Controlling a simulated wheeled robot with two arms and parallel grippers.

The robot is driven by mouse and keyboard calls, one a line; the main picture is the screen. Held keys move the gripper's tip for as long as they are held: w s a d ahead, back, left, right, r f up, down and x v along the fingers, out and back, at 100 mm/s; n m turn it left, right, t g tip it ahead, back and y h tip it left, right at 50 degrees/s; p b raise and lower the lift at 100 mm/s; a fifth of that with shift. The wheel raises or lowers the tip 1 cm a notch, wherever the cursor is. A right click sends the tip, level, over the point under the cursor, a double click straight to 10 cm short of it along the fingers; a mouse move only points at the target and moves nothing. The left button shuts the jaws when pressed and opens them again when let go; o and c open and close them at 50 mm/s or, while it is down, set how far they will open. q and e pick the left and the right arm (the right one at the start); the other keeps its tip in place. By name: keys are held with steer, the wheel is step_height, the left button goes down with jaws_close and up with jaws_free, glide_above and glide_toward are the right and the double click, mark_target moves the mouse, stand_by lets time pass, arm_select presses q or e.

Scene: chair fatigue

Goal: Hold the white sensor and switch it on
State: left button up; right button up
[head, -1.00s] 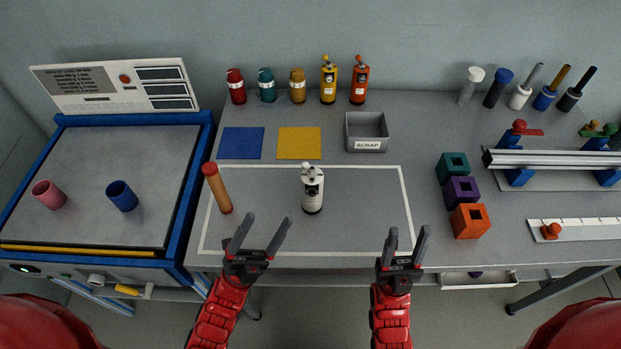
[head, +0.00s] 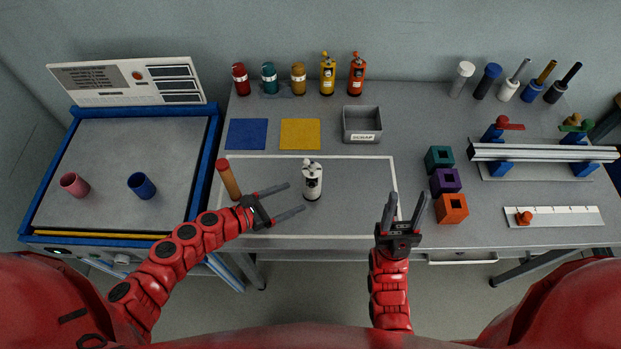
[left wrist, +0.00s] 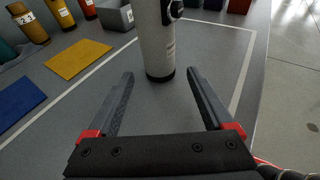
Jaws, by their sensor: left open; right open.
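The white sensor (head: 312,182) stands upright inside the white outline on the table, with a dark base and a small white part on top. In the left wrist view the sensor (left wrist: 157,45) is straight ahead, its top cut off by the picture's edge. My left gripper (head: 289,198) is open and empty, its fingers pointing right toward the sensor and apart from it. In the left wrist view the left gripper's fingertips (left wrist: 160,73) lie on either side of the line to the sensor's base. My right gripper (head: 405,203) is open and empty at the outline's right edge.
A red-capped brown cylinder (head: 229,180) stands close behind my left gripper. A grey scrap bin (head: 362,138), a yellow mat (head: 300,134) and a blue mat (head: 247,134) lie farther back. Stacked-looking teal, purple and orange blocks (head: 451,208) are at right. The outlined area around the sensor is mostly clear.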

mark_target(305, 194)
arm_select(q)
steer(key=x, duration=0.3)
steer(key=b+x, duration=0.2)
steer(key=b, duration=0.1)
steer(key=shift+d+f, duration=0.15)
steer(key=shift+f, duration=0.2)
steer(key=shift+w+d+b, duration=0.45)
steer(key=shift+w+d, duration=0.1)
